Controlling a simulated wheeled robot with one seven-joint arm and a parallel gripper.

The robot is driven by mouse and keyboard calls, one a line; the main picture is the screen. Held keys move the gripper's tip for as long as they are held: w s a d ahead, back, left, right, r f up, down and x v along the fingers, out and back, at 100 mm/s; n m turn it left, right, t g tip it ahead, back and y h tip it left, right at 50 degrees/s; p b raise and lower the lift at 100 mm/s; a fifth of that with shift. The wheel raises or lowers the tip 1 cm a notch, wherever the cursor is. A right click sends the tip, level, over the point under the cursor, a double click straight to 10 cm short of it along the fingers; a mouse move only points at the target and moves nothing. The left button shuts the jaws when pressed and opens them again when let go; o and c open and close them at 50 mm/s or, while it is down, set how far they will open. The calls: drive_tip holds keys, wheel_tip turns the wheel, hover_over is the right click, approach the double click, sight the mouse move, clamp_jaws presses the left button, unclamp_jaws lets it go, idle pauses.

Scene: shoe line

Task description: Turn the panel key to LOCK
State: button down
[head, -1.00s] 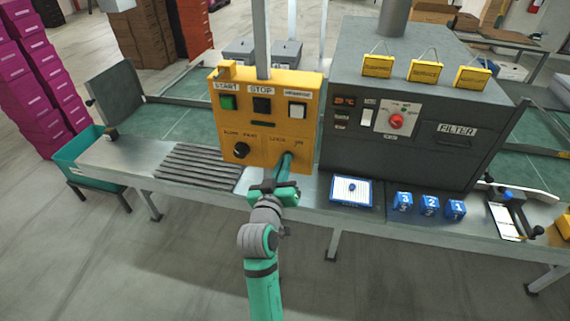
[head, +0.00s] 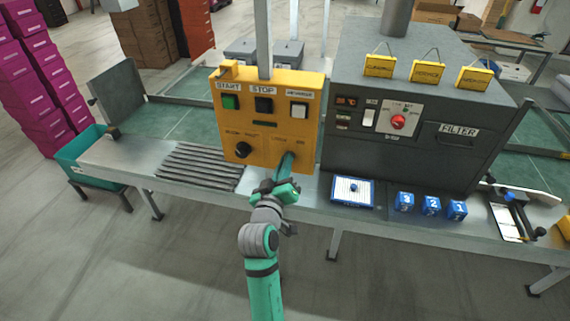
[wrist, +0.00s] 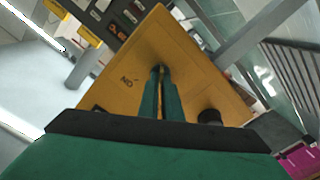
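The yellow control panel (head: 265,120) stands on the line, with START, STOP and a third button on top and a black knob (head: 242,150) low on its left. The panel key sits low on the panel's right, under small lettering that includes ON; the fingers hide nearly all of it. My gripper (head: 288,158) reaches its green fingers to that spot. In the wrist view, my gripper (wrist: 160,75) has its fingers almost together, pinched on the key at the panel face. The ON mark (wrist: 129,81) appears upside down and tilted there. The key's exact angle cannot be read.
A grey filter machine (head: 415,110) with a red knob (head: 398,122) stands right of the panel. A blue-edged tray (head: 340,198) and blue numbered blocks (head: 430,205) lie in front of it. Slatted rollers (head: 200,165) are to the left. The floor in front is clear.

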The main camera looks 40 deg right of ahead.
drive_tip(key=c, duration=2)
unclamp_jaws()
drive_tip(key=v, duration=1)
drive_tip(key=shift+s+a, duration=0.25)
drive_tip(key=shift+a, duration=0.05)
drive_tip(key=shift+f, duration=0.1)
drive_tip(key=s+a+f+n+t+y, duration=0.2)
drive_tip(key=s+a+f+y, duration=0.2)
drive_tip(key=a+f, duration=0.45)
drive_tip(key=s+a+f+n+t+y, duration=0.25)
drive_tip(key=s+a+f+y, duration=0.2)
drive_tip(key=a+f, duration=0.4)
drive_tip(key=s+a+y, duration=0.1)
drive_tip(key=s+a, duration=0.3)
drive_tip(key=s, duration=0.3)
drive_tip(key=s+a+m+y, duration=0.1)
drive_tip(key=s+a+y, duration=0.1)
drive_tip(key=s, duration=0.6)
drive_tip(key=s+a+f+g+y, duration=0.1)
drive_tip(key=s+a+y, duration=0.1)
drive_tip(key=s+a, duration=0.3)
drive_tip(key=shift+s+a+m, duration=0.2)
drive_tip(key=shift+s, duration=0.4)
drive_tip(key=shift+s+a+m, duration=0.15)
drive_tip(key=shift+s, duration=0.4)
